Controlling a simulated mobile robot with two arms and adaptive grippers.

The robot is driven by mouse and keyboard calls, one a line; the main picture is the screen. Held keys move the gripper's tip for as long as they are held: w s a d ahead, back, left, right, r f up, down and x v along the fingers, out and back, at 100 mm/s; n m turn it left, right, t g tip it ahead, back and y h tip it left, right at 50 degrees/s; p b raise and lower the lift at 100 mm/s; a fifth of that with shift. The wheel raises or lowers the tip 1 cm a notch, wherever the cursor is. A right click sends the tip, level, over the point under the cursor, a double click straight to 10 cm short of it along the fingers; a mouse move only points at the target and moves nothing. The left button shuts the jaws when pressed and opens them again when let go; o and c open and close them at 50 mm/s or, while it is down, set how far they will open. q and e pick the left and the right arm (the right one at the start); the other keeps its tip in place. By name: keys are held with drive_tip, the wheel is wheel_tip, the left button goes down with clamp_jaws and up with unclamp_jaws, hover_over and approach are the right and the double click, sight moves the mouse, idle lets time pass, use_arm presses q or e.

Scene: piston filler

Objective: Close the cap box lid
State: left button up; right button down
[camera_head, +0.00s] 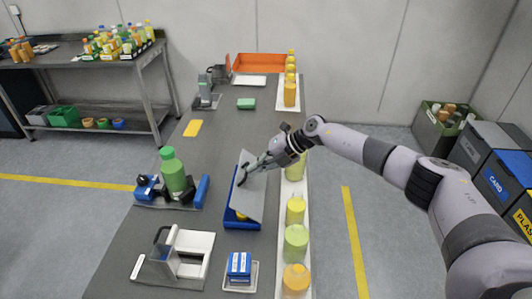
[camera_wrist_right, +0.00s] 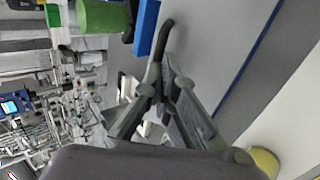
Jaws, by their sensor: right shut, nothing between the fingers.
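The cap box (camera_head: 241,225) is a blue box on the long dark table, with something yellow just showing inside. Its grey lid (camera_head: 252,198) stands raised at a steep tilt above the box. My right gripper (camera_head: 243,178) is shut and empty, reaching in from the right at the lid's upper part. In the wrist view the lid is a large grey panel (camera_wrist_right: 225,35) close beside the shut fingers (camera_wrist_right: 163,75). Whether the fingers touch the lid I cannot tell. My left gripper is in neither view.
A white rail with green and orange jars (camera_head: 296,241) runs right of the box, under my right arm. A green bottle (camera_head: 173,172) in a blue fixture stands at left. A grey and white stand (camera_head: 190,255) and a blue block (camera_head: 239,264) are in front.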

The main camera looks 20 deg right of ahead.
sight(237, 175)
drive_tip(key=a+h, duration=0.1)
drive_tip(key=w+a+f+h+p, duration=0.1)
drive_tip(key=a+g+h, duration=0.1)
drive_tip(key=shift+w+a+f+p, duration=0.15)
drive_tip(key=shift+w+a+p, duration=0.15)
drive_tip(key=shift+w+a, duration=0.1)
drive_tip(key=shift+a+f+g+h, duration=0.2)
drive_tip(key=shift+f+g+h, duration=0.15)
drive_tip(key=shift+h, duration=0.25)
drive_tip(key=shift+w+a+f+g+h+b, duration=0.1)
drive_tip(key=shift+f+g+h+b, duration=0.2)
drive_tip(key=shift+h+b, duration=0.15)
drive_tip(key=shift+w+a+f+g+h+b, duration=0.2)
drive_tip(key=shift+a+f+g+h+b, duration=0.05)
drive_tip(key=shift+a+f+h+b, duration=0.25)
use_arm(q)
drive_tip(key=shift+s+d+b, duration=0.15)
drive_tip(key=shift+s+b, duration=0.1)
drive_tip(key=shift+b, duration=0.3)
use_arm(e)
drive_tip(key=shift+w+a+f, duration=0.1)
drive_tip(key=shift+f, duration=0.25)
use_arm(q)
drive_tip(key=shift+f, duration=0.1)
use_arm(e)
drive_tip(key=shift+a, duration=0.15)
